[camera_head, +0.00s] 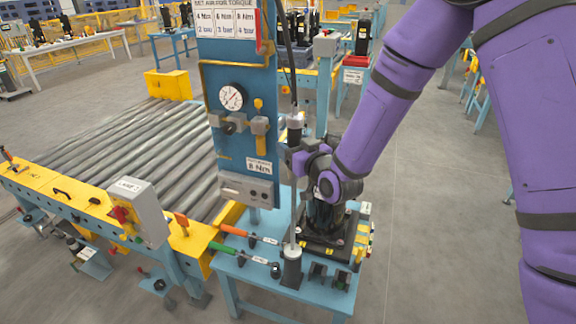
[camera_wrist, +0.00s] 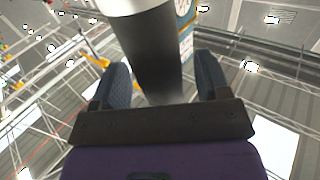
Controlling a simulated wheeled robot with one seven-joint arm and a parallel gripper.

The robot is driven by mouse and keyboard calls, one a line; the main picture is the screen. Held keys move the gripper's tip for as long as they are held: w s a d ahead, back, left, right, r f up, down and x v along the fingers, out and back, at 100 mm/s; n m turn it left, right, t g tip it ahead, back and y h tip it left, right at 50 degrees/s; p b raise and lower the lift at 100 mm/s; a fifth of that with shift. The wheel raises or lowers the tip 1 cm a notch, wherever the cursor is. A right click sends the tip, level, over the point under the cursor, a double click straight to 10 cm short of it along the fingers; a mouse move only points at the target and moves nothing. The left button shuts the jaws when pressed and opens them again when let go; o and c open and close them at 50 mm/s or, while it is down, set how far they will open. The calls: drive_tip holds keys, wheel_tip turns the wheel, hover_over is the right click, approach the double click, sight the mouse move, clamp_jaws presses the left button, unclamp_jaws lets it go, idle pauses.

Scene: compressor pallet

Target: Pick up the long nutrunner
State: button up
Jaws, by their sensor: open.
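The long nutrunner (camera_head: 295,128) stands upright at the blue workstation. It has a grey and black body at the top and a thin shaft running down to a black holder (camera_head: 291,268) on the table. My gripper (camera_head: 297,160) is at the nutrunner's upper part, reaching in from the right. In the wrist view a thick dark cylinder with a pale upper end (camera_wrist: 150,50), which appears to be the nutrunner body, lies between the two spread fingers of my gripper (camera_wrist: 164,82). I see a gap on the right finger's side. The wrist hides part of the tool.
A blue panel (camera_head: 228,150) with a gauge stands just left of the nutrunner. Orange-handled (camera_head: 234,230) and green-handled (camera_head: 222,248) tools lie on the table. A black unit (camera_head: 325,215) stands under my wrist. A roller conveyor (camera_head: 130,150) is at left; the floor at right is clear.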

drive_tip(key=shift+c, duration=0.4)
clamp_jaws()
drive_tip(key=shift+a+r, duration=0.1)
drive_tip(key=shift+r, duration=0.1)
